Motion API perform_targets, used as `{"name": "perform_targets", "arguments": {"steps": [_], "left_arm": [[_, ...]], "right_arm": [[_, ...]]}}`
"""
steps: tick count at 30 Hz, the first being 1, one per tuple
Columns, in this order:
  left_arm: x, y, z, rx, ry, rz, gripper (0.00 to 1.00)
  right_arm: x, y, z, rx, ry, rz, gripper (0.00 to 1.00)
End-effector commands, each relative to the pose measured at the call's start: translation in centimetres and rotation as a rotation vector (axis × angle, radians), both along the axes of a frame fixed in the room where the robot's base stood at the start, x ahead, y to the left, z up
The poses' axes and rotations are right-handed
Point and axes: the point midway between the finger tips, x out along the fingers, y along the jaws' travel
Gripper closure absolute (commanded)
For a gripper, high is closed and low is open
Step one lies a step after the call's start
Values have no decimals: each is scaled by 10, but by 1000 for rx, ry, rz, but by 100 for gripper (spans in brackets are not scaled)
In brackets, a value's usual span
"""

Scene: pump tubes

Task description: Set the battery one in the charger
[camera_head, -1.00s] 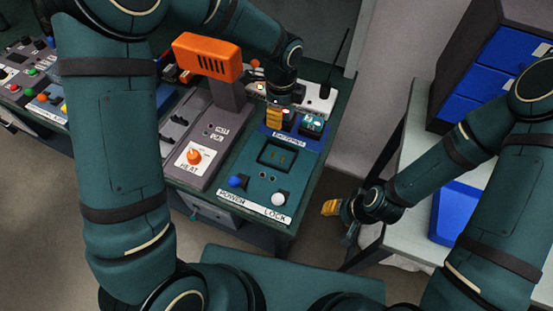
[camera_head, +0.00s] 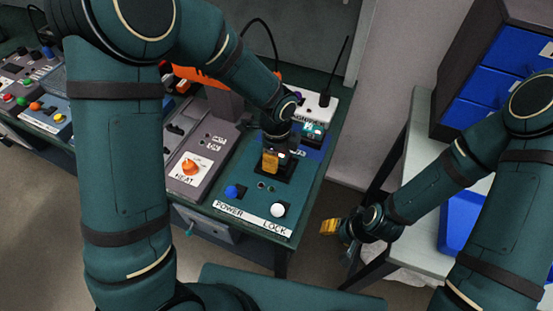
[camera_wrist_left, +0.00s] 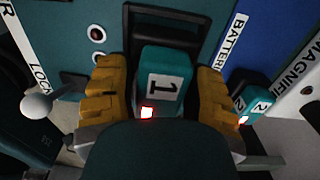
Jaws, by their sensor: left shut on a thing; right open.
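Battery one (camera_wrist_left: 160,85) is a teal block with a white label "1" and a red light. It sits between the yellow fingers of my left gripper (camera_wrist_left: 158,100), which is shut on it. In the head view my left gripper (camera_head: 271,160) is at the black-framed charger socket (camera_head: 287,176), and it largely hides the battery. The socket's black frame also shows behind the battery in the wrist view (camera_wrist_left: 212,40). I cannot tell whether the battery is seated or just above. My right gripper (camera_head: 330,227) is open and empty, off the console's right side.
Battery two (camera_wrist_left: 257,104) stands on the blue battery strip beside the charger. A blue POWER knob (camera_head: 232,191) and a white LOCK knob (camera_head: 278,210) are on the front of the panel. The orange device (camera_head: 200,75) stands left of my left forearm.

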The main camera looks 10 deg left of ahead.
Motion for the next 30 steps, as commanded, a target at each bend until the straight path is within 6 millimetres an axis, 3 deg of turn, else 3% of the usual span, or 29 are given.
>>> {"name": "perform_targets", "arguments": {"steps": [3, 14, 15, 16, 26, 30], "left_arm": [[0, -1, -13, 0, 0, -1, 87], [0, 0, -16, 0, -1, -1, 87], [0, 0, -16, 0, 0, -1, 31], [0, 0, -15, 0, 0, -1, 20], [0, 0, -14, 0, 0, -1, 20], [0, 0, -3, 0, -2, 0, 20]], "right_arm": [[1, 0, -4, 0, -2, -1, 53], [1, 0, -6, 0, -3, -1, 53], [1, 0, -6, 0, -3, -1, 53], [1, 0, -6, 0, -3, -1, 53], [1, 0, -5, 0, -3, -1, 53], [1, 0, 0, 0, -1, 0, 53]]}}
